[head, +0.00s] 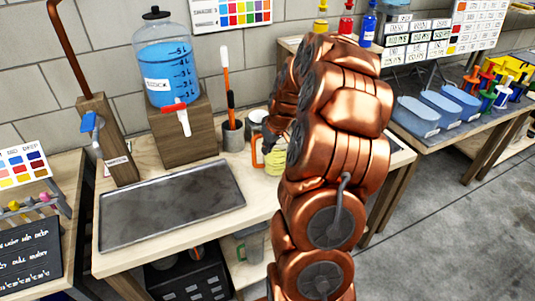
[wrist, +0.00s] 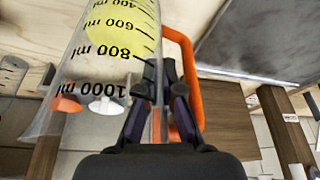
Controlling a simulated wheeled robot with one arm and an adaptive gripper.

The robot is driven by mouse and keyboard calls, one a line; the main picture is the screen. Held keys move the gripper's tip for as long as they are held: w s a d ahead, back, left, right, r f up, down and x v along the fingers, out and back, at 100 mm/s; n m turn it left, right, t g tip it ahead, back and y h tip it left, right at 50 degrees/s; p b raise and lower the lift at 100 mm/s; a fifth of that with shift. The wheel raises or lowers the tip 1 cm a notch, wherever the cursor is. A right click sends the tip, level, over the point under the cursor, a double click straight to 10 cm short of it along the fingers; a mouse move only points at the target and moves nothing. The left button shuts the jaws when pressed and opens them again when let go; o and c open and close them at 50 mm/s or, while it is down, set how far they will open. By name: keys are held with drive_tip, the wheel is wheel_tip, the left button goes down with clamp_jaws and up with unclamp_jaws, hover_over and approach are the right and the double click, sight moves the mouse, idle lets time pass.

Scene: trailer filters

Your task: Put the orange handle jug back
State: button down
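The orange handle jug (head: 275,162) stands on the wooden bench, partly hidden by my arm, with yellow content low in it. Its orange handle (head: 257,151) points left in the head view. In the wrist view the clear jug (wrist: 105,75) fills the upper left, with black ml marks, and the orange handle (wrist: 190,75) runs beside my fingers. My gripper (wrist: 160,72) has its fingers drawn close together, one on each side of the jug's wall by the handle. It looks shut on the jug; the exact contact is partly hidden.
A grey tray (head: 172,205) lies on the bench at left. A blue-filled dispenser (head: 168,65) stands on a wooden block (head: 183,132). Another grey jug (head: 250,243) is on the shelf below.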

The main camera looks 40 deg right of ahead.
sight(264, 163)
drive_tip(key=shift+f+p, duration=1)
drive_tip(key=shift+f, duration=0.85)
drive_tip(key=c, duration=1.3)
unclamp_jaws()
drive_tip(key=shift+r, duration=0.2)
drive_tip(key=b+v, duration=0.3)
drive_tip(key=v, duration=0.8)
drive_tip(key=shift+s+r+b, duration=0.15)
drive_tip(key=shift+r+b, duration=0.25)
